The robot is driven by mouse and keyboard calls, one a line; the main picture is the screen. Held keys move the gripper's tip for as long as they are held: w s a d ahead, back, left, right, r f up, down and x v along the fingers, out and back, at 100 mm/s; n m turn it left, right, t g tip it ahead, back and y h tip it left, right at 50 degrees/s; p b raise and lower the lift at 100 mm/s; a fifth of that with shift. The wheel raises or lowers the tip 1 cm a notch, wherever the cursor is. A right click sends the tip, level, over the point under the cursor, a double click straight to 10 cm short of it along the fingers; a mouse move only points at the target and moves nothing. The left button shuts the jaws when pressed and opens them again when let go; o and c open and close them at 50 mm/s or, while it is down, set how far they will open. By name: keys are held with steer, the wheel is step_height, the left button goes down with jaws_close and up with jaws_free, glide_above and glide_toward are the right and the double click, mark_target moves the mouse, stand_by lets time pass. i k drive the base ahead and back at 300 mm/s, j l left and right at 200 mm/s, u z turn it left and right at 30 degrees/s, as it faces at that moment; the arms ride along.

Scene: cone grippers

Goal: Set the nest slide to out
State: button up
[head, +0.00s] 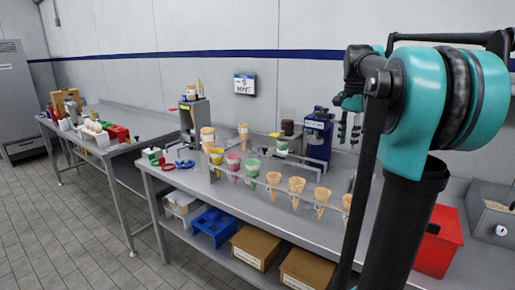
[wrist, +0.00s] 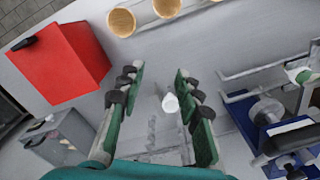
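My gripper (wrist: 155,100) is open and empty, its two green fingers wide apart above the steel bench. It also shows in the head view (head: 348,138), in front of the wall. I cannot clearly pick out the nest slide or read its setting. A blue machine (head: 318,135) stands at the back of the bench, left of my gripper. In the wrist view this blue machine (wrist: 275,125) lies right of the fingers, with metal bars and round pale parts. A small white round-ended piece (wrist: 170,103) shows between the fingers; I cannot tell what it belongs to.
A red box (wrist: 68,62) and a grey box (wrist: 62,138) lie left of the fingers. Several cones (head: 297,186) stand in a rack along the bench front. A sign (head: 244,84) hangs on the wall. The bench below my gripper is mostly clear.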

mark_target(280, 154)
steer(key=i+j, duration=0.15)
steer(key=j, duration=0.2)
steer(key=i+j+z, duration=0.1)
steer(key=j, duration=0.25)
steer(key=i+j+z, duration=0.1)
steer(key=j, duration=0.3)
steer(key=i+j, duration=0.15)
steer(key=j, duration=0.25)
steer(key=i+j+z, duration=0.1)
steer(key=j, duration=0.25)
steer(key=i+j+z, duration=0.1)
steer(key=i+j, duration=0.35)
steer(key=i, duration=0.2)
